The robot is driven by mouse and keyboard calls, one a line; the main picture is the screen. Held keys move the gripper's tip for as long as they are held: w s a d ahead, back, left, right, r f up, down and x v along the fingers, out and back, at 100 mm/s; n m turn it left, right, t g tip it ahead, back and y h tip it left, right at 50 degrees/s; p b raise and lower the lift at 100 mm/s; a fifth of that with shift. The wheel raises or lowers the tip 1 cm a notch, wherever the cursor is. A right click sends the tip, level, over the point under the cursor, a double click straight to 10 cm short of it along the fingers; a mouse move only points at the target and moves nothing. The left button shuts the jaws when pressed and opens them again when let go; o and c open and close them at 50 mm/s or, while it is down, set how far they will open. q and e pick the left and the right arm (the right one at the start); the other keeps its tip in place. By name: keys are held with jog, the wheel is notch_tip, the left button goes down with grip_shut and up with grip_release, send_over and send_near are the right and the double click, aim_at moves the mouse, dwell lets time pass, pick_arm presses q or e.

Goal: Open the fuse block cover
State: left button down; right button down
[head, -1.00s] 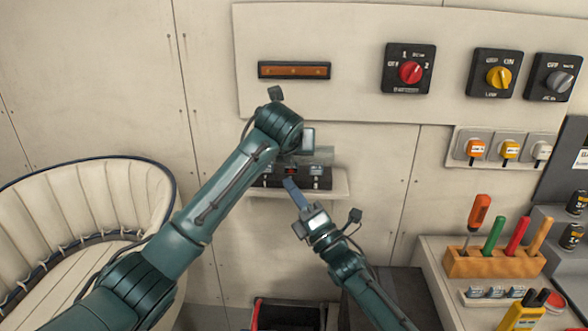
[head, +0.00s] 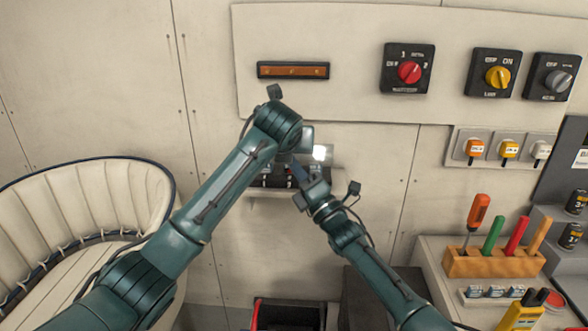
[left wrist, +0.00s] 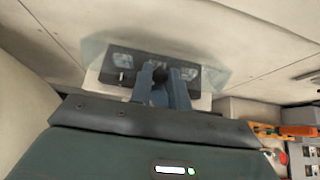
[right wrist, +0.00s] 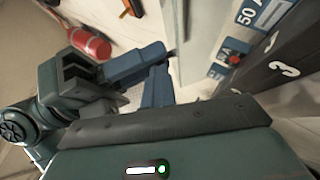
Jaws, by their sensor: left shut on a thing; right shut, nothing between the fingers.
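The fuse block (head: 270,181) is a dark block on a small pale wall shelf. It also shows in the left wrist view (left wrist: 120,62), with the clear fuse block cover (left wrist: 214,76) spreading around it. In the head view a bright glint lies on the cover (head: 321,153). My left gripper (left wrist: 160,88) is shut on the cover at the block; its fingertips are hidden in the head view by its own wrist. My right gripper (head: 297,170) is shut and empty, just in front of the block's right part, close to the left fingers. How far the cover is raised is unclear.
Rotary switches (head: 409,72) and an orange-brown strip (head: 293,71) are on the wall panel above. A tool rack (head: 490,262) stands on the bench at right. A cushioned seat (head: 75,210) is at left. A dark open box (head: 290,315) sits below the shelf.

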pick_arm(q)
jog(key=shift+s+f, duration=0.15)
jog(key=shift+f, duration=0.1)
pick_arm(e)
jog(key=shift+w+d+r, duration=0.15)
jog(key=shift+w+r, duration=0.05)
jog(key=shift+r, duration=0.3)
pick_arm(q)
jog(key=c, duration=1.3)
grip_release()
jog(key=shift+c, duration=0.2)
pick_arm(e)
jog(key=shift+f, duration=0.15)
